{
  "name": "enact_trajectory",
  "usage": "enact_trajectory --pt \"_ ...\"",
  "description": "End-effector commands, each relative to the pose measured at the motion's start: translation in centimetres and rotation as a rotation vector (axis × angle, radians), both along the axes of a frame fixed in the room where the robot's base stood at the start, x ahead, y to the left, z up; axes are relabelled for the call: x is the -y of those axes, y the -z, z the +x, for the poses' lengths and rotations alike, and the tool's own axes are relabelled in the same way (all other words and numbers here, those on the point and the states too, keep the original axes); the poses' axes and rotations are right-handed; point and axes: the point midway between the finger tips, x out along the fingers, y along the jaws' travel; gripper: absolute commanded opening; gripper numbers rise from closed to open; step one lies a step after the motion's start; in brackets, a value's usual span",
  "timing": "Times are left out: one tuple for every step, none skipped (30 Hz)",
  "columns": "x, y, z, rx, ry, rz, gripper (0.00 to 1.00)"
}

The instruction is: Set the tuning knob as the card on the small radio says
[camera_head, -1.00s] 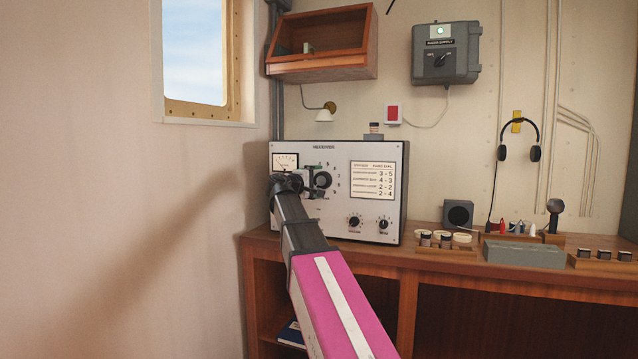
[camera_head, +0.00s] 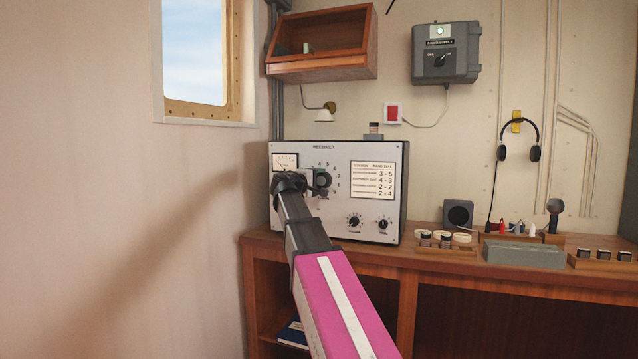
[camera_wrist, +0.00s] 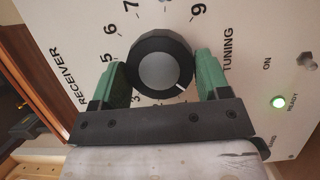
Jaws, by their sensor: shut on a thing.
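The receiver (camera_head: 350,228) stands on the desk, a light panel with dials. Its tuning knob (camera_head: 322,180), dark with a grey cap, shows at the upper middle of the panel and fills the middle of the wrist view (camera_wrist: 163,72). My gripper (camera_wrist: 165,80) has its green fingers closed on both sides of the knob. The knob's white pointer line points to the lower right in the wrist view; the mark it faces is hard to read. Digits 5, 6, 7 and 9 show around it.
A small grey box with a round front (camera_head: 458,214) stands right of the receiver; I see no readable card on it. Trays with small parts (camera_head: 446,250) line the desk (camera_head: 420,262). A wall shelf (camera_head: 322,70) hangs above. The wall is close on the left.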

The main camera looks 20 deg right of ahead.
Motion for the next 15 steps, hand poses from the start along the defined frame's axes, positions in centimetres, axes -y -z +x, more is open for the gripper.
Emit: enact_trajectory --pt "-0.01 0.0 0.0 0.009 0.0 0.015 0.46" --pt "-0.02 0.0 0.01 0.017 0.0 0.026 0.46" --pt "-0.02 -0.03 0.01 0.028 0.0 0.041 0.46" --pt "-0.01 -0.06 0.0 0.038 0.0 0.054 0.46" --pt "-0.01 -0.07 0.0 0.049 0.0 0.069 0.46" --pt "-0.01 -0.09 -0.01 0.064 0.0 0.091 0.46" --pt "0.0 -0.13 -0.02 0.078 0.001 0.109 0.46" --pt "0.0 -0.15 -0.02 0.091 0.001 0.127 0.46" --pt "0.01 -0.18 -0.03 0.11 0.001 0.155 0.46" --pt "0.01 -0.21 -0.03 0.126 0.001 0.175 0.46" --pt "0.01 -0.22 -0.03 0.143 0.0 0.198 0.46" --pt "0.03 -0.24 -0.04 0.164 0.001 0.227 0.46" --pt "0.03 -0.24 -0.02 0.18 0.0 0.25 0.46" --pt "0.04 -0.25 -0.03 0.197 0.0 0.273 0.46" --pt "0.04 -0.26 -0.04 0.22 0.0 0.305 0.46"
